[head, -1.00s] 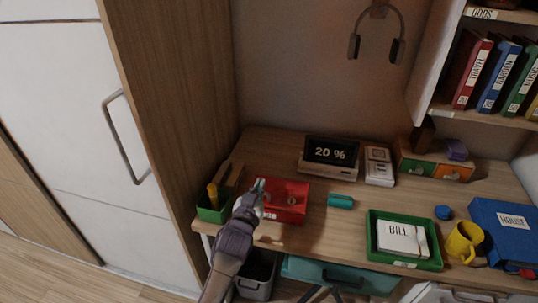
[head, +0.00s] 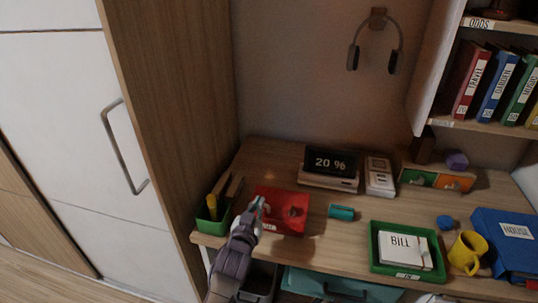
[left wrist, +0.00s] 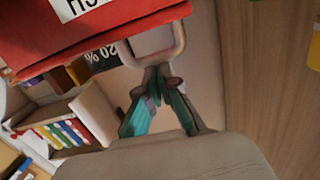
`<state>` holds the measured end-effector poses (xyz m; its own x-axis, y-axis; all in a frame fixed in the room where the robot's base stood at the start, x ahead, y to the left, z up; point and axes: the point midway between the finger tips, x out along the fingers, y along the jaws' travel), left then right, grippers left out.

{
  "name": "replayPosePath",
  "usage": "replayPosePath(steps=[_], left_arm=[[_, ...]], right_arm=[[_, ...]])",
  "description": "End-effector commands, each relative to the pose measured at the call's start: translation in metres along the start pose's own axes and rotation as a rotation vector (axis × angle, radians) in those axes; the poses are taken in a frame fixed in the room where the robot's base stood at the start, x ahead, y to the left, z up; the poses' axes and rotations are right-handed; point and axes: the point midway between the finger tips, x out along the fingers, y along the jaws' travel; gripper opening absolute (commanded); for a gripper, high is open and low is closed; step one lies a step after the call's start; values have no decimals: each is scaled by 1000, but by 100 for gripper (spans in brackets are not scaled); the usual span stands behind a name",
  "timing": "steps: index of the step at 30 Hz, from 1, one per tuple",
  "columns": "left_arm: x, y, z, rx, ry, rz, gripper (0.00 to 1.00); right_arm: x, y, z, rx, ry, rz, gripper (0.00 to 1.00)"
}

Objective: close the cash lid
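The red cash box (head: 285,222) sits near the front left of the desk, with a white label on its front. In the head view its lid position is hard to tell. My left gripper (head: 260,207) is at the box's front left. In the left wrist view the red box (left wrist: 110,22) fills the upper left, with part of its label showing. A pale loop handle (left wrist: 178,45) hangs from it. My left gripper's fingertips (left wrist: 157,74) come together at the bottom bar of this handle. My right gripper is out of view.
A green pen cup (head: 211,226) stands close left of the box. A teal cylinder (head: 343,212) lies to its right. A display (head: 331,163) stands behind, and a green bill tray (head: 407,268) and yellow mug (head: 466,254) are farther right. A tall cabinet (head: 165,100) borders the desk's left.

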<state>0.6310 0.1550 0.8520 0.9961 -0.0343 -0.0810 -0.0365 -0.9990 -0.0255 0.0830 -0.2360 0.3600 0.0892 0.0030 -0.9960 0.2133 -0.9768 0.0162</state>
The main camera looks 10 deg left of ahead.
Motion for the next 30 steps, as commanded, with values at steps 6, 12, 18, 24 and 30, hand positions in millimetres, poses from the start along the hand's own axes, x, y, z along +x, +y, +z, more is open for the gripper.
replayPosePath(steps=[6, 12, 18, 24, 30], left_arm=[[2, -3, -12, 2, -21, -1, 0], [-8, -7, -29, 1, -13, -1, 0], [-52, -6, -22, 1, -5, 0, 0], [-80, -6, -18, 1, -2, 0, 0], [-88, -6, -18, 0, 1, 0, 0]], right_arm=[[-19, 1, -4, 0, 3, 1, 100], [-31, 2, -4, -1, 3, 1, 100], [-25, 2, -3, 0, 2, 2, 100], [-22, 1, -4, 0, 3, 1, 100], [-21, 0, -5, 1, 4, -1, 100]])
